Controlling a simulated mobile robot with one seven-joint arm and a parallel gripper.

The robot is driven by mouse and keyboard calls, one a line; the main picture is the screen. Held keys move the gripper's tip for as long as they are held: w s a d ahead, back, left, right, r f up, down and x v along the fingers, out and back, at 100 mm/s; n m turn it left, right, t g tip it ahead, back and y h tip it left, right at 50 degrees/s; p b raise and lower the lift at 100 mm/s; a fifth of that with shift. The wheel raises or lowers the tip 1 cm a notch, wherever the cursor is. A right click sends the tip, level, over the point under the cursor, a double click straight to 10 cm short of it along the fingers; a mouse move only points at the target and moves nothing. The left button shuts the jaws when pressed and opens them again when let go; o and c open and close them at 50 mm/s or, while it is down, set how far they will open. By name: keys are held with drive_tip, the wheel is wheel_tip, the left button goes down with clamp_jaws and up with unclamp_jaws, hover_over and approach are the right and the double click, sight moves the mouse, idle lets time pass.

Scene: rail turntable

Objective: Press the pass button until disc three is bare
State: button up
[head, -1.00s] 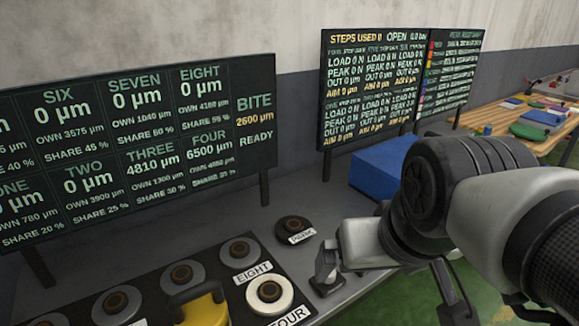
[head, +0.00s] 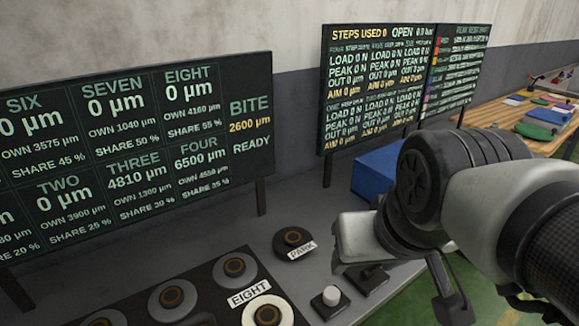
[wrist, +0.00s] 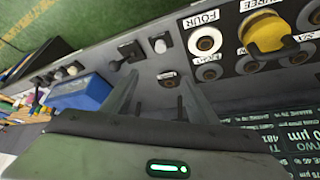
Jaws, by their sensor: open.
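A white-capped button (head: 331,296) on a black base stands on the grey bench; it also shows in the wrist view (wrist: 160,43), with no readable label. It may be the pass button. In the wrist view, a yellow handled block (wrist: 267,35) sits on the spot labelled THREE, hiding most of it. The board (head: 140,160) reads THREE 4810 µm, FOUR 6500 µm, BITE 2600 µm and READY. My gripper (wrist: 160,84) is open and empty above the bench, with its fingers apart near the park disc. In the head view my gripper (head: 357,240) is beyond the button, partly hidden.
A dark lever switch (head: 368,277) stands right of the button. The PARK disc (head: 292,240) is bare. A blue box (head: 374,172) is behind my arm. A second board (head: 374,85) reads STEPS USED 0 and OPEN. Several ringed discs line the black panel (head: 205,278).

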clamp_jaws()
idle(1.3)
